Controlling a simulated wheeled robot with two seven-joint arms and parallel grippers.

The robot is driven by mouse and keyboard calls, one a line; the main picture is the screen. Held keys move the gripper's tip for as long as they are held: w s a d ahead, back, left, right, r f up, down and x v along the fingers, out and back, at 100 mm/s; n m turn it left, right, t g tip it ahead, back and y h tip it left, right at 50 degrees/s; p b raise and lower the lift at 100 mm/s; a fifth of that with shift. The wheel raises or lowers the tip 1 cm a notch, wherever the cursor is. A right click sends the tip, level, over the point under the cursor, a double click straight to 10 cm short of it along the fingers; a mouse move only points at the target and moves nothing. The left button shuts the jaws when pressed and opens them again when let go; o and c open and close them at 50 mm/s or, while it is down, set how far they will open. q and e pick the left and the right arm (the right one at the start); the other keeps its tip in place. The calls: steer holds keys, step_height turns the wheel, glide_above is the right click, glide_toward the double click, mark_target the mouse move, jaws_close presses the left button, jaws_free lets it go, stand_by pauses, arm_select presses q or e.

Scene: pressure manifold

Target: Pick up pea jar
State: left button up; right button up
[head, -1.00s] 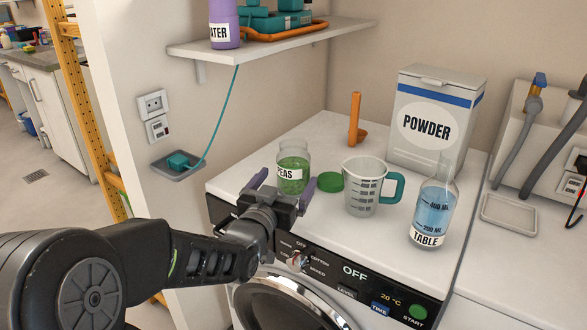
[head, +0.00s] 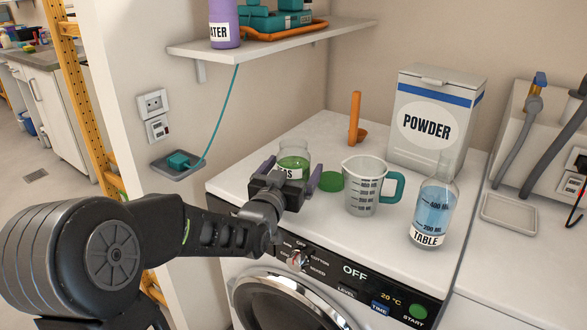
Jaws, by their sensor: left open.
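The pea jar (head: 294,159) is clear glass with green peas and a white label. It stands upright and without its lid near the left side of the washing machine top. A green lid (head: 330,181) lies just to its right. My left gripper (head: 290,175) is open, with one purple finger on each side of the jar. The gripper body hides the lower part of the jar and part of its label. I cannot tell whether the fingers touch the glass. My right gripper is not in view.
A measuring jug (head: 362,190) with a teal handle stands right of the lid. An orange upright tool (head: 354,118) stands behind. A wall shelf (head: 270,40) overhangs the back left.

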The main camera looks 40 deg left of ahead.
mark_target(293, 144)
arm_select(q)
steer(key=shift+c, duration=0.5)
steer(key=c, duration=2)
steer(key=shift+r, duration=0.2)
steer(key=shift+r+p, duration=0.8)
steer(key=shift+r, duration=4.05)
